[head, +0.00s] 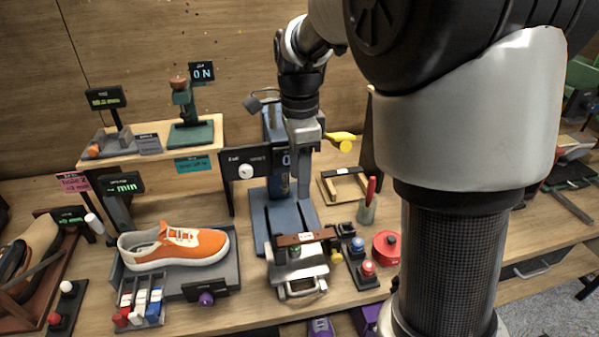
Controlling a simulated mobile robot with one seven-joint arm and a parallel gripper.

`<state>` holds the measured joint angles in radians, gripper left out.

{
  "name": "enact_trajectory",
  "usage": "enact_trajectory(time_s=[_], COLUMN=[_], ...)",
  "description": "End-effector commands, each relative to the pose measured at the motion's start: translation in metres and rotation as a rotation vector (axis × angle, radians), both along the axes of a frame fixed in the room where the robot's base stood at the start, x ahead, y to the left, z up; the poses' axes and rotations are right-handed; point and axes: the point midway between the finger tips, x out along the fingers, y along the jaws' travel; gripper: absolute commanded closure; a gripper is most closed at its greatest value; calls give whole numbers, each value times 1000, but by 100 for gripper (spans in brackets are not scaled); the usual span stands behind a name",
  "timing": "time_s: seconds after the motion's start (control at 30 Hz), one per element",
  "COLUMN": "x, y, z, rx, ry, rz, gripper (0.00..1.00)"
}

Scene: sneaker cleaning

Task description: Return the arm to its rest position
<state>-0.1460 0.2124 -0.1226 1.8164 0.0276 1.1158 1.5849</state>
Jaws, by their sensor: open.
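My gripper (303,178) points downward at the middle of the workbench. It is above and in front of the blue machine (276,208), and no object shows between its fingers. The fingers are seen nearly edge-on, so the gap is hard to make out. My arm bends from the large grey and black links at the right, over the top, and down to the wrist. An orange sneaker (185,248) with white laces and sole lies on a grey tray (225,272) to the left, apart from my gripper.
A raised shelf (150,152) with a green press (190,120) stands at the back left. Red and blue buttons, a cup (366,210) with a red handle, and a red round pot (386,246) are at the right. My arm hides part of the right bench.

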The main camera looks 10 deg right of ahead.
Motion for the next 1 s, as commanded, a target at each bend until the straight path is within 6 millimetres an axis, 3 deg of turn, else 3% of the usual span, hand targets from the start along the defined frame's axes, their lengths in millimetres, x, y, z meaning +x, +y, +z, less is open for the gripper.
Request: enact_trajectory(time_s=[0.47, 0.57, 0.67, 0.8, 1.0], x=[0, -6, -24, -69, -137], y=[0, -1, -3, -8, -13], z=[2, 12, 36, 78, 112], rx=[0, 4, 9, -16, -159], ry=[-1, -19, -69, -181, -327], rz=[2, 46, 185, 525, 1057], gripper=[54, 54, 54, 54, 54])
